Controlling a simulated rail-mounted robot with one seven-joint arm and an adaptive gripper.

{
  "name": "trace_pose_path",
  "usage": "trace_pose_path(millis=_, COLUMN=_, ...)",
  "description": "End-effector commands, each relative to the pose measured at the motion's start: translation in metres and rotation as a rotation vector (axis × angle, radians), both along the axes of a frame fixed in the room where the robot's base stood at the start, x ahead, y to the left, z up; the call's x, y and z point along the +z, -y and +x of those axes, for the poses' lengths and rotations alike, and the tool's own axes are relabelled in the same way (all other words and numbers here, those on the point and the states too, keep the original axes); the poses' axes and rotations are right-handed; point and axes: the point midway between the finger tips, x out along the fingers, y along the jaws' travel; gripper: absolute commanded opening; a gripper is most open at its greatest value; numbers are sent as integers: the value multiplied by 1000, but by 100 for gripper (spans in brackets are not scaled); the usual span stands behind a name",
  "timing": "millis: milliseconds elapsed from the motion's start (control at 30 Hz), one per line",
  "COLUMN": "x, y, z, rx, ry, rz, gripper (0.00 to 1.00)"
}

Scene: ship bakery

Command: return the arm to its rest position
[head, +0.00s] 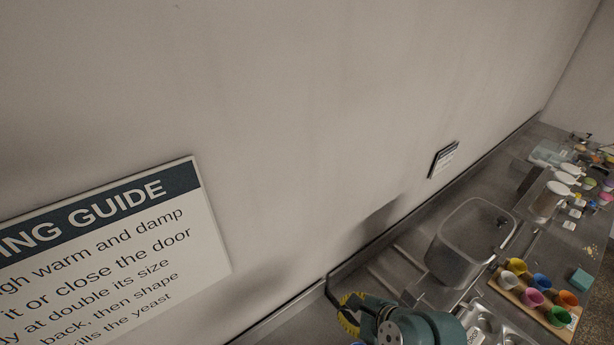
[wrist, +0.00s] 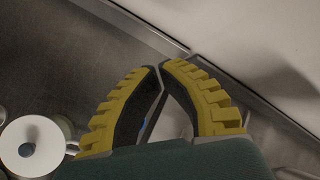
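My gripper (head: 338,302) shows at the bottom of the head view, beside the wall and above the back of the counter, with my green arm behind it. In the wrist view my gripper (wrist: 161,68) has its two black fingers with yellow ribbed backs meeting at the tips. It is shut, and no held object shows between the tips. A narrow gap remains between the fingers lower down, with a pale and bluish patch seen through it. Most of the arm is outside the head view.
A guide sign (head: 120,240) hangs on the wall. A white round thing (wrist: 32,146) lies left in the wrist view.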

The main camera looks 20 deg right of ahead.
Motion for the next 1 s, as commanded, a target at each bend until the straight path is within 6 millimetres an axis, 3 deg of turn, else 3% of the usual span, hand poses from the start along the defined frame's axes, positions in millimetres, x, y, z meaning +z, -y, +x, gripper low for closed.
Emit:
trace_pose_path(millis=33, x=34, y=-30, z=22, rx=94, ry=101, rz=-106, gripper=0)
trace_pose_path(millis=100, x=78, y=-63, z=43, rx=207, ry=252, rz=-267, gripper=0)
trace_pose_path(millis=200, x=148, y=-107, z=58, rx=344, ry=494, rz=-517, gripper=0)
trace_pose_path(millis=267, x=194, y=-130, z=58, rx=406, ry=646, rz=-686, gripper=0)
trace_pose_path(millis=333, x=249, y=-148, z=48, rx=447, ry=822, rz=-907, gripper=0)
trace_pose_path(millis=400, x=304, y=-154, z=28, rx=447, ry=975, rz=-1165, gripper=0)
trace_pose_path(millis=533, x=384, y=-128, z=-27, rx=348, ry=1090, rz=-1713, gripper=0)
trace_pose_path(millis=600, x=409, y=-118, z=-47, rx=314, ry=1069, rz=-1954, gripper=0)
trace_pose_path(millis=700, x=417, y=-115, z=-50, rx=335, ry=1018, rz=-2144, gripper=0)
trace_pose_path(millis=1000, x=417, y=-115, z=-50, rx=360, ry=995, rz=-2212, gripper=0)
